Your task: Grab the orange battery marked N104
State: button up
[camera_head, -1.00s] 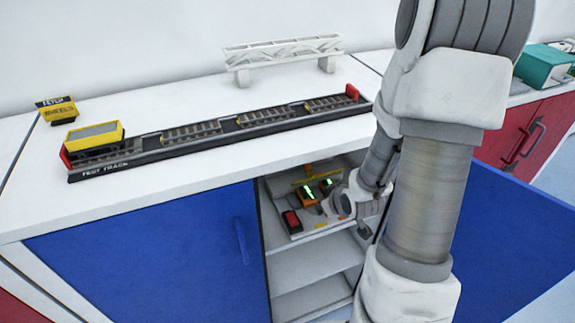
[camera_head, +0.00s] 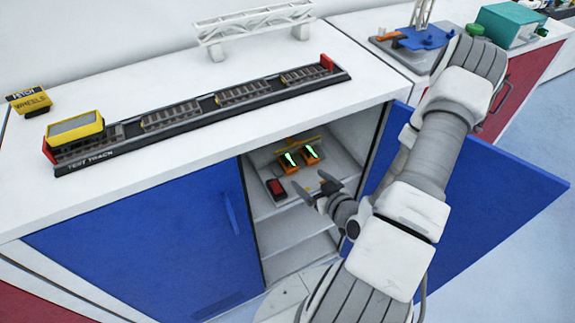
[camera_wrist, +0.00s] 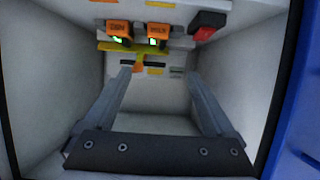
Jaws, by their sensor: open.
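Two orange batteries with glowing green strips sit side by side in the open cabinet's upper compartment: a left battery (camera_head: 288,162) and a right battery (camera_head: 311,154). The wrist view shows the bay turned around, with one orange battery (camera_wrist: 118,28) at left and another (camera_wrist: 158,31) nearer the red block. Their markings are too small to read surely, so I cannot tell which is N104. My gripper (camera_head: 317,189) is open and empty, in front of the compartment and apart from both batteries. In the wrist view its two fingers (camera_wrist: 158,74) point into the bay.
A red and black block (camera_head: 276,188) sits left of the batteries, also seen in the wrist view (camera_wrist: 207,25). A yellow bar (camera_head: 298,143) lies behind them. The open blue door (camera_head: 500,190) stands right of my arm. Lower shelves (camera_head: 290,250) look empty.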

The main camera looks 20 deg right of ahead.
aim_at(289, 164)
jog(key=b+x, duration=0.3)
jog(key=shift+w+f+b, duration=0.25)
jog(key=shift+f+b, duration=0.15)
jog(key=x, duration=0.2)
jog(key=shift+w+f+b, duration=0.1)
jog(key=shift+w+b, duration=0.2)
jog(key=shift+w, duration=0.1)
jog(key=w+b, duration=0.1)
jog(key=b, duration=0.3)
jog(key=shift+d+b, duration=0.15)
jog(key=shift+b, duration=0.25)
jog(key=shift+w+f+b, duration=0.1)
jog(key=shift+w+b, duration=0.05)
jog(key=shift+b, duration=0.35)
jog(key=b, duration=0.5)
jog(key=shift+w+f+b, duration=0.25)
jog(key=shift+f+b, duration=0.1)
